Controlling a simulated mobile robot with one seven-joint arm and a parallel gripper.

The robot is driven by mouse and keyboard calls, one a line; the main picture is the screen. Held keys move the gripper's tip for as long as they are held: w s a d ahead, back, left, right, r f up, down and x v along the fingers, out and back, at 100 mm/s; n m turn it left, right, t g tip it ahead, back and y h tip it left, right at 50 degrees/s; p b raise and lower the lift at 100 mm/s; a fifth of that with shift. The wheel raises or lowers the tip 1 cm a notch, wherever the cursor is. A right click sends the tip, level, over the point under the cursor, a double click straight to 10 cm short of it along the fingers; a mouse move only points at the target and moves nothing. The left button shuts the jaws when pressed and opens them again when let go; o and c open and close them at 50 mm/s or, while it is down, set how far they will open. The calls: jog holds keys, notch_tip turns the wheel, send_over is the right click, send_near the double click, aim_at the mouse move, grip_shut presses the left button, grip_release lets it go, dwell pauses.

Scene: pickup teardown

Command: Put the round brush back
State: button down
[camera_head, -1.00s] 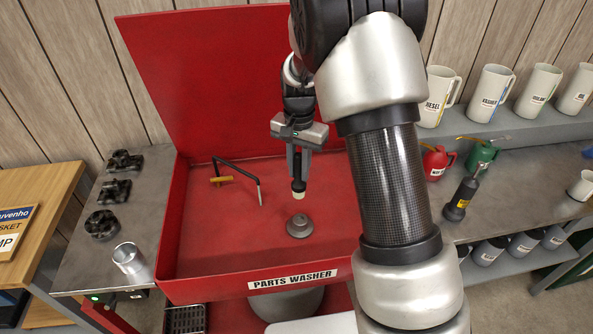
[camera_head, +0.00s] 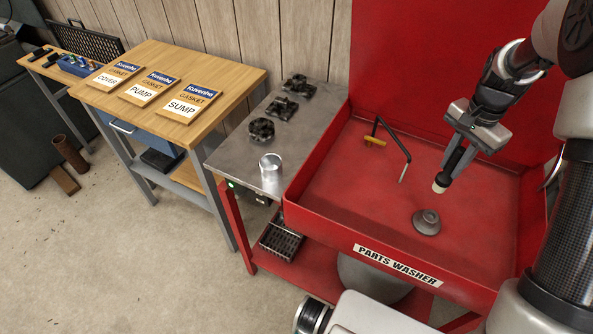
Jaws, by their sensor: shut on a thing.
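My gripper (camera_head: 459,156) is shut on the round brush (camera_head: 440,184), which shows as a short dark shaft with a pale tip pointing down. The brush hangs tilted above the floor of the red parts washer (camera_head: 335,187). A grey round stepped part (camera_head: 426,222) sits on the washer floor just below the brush, apart from it. A shiny metal cup (camera_head: 271,168) stands on the grey side shelf (camera_head: 232,155) left of the washer. The upper part of the brush is hidden between the fingers.
A bent black spout (camera_head: 394,140) with an orange handle stands in the washer. Several dark parts (camera_head: 262,129) lie on the side shelf. A wooden table (camera_head: 222,76) with gasket boxes (camera_head: 188,101) stands further left. Floor in front is clear.

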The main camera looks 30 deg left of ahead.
jog(key=s+a+r+n+p, duration=0.1)
jog(key=s+a+r+n, duration=0.15)
jog(key=a, duration=1.05)
jog(key=s+a+r+n+p, duration=0.1)
jog(key=s+a+r+n, duration=0.15)
jog(key=a, duration=1.05)
jog(key=s+a+r+n, duration=0.2)
jog(key=s+a, duration=0.3)
jog(key=a, duration=0.3)
jog(key=s+a+r+n, duration=0.2)
jog(key=s+a, duration=0.3)
jog(key=a, duration=0.2)
notch_tip(320, 180, down, 10)
jog(key=shift+s+a+f+p, duration=0.2)
jog(key=shift+a+p, duration=0.1)
jog(key=shift+p, duration=0.15)
jog(key=c, duration=1.6)
grip_release()
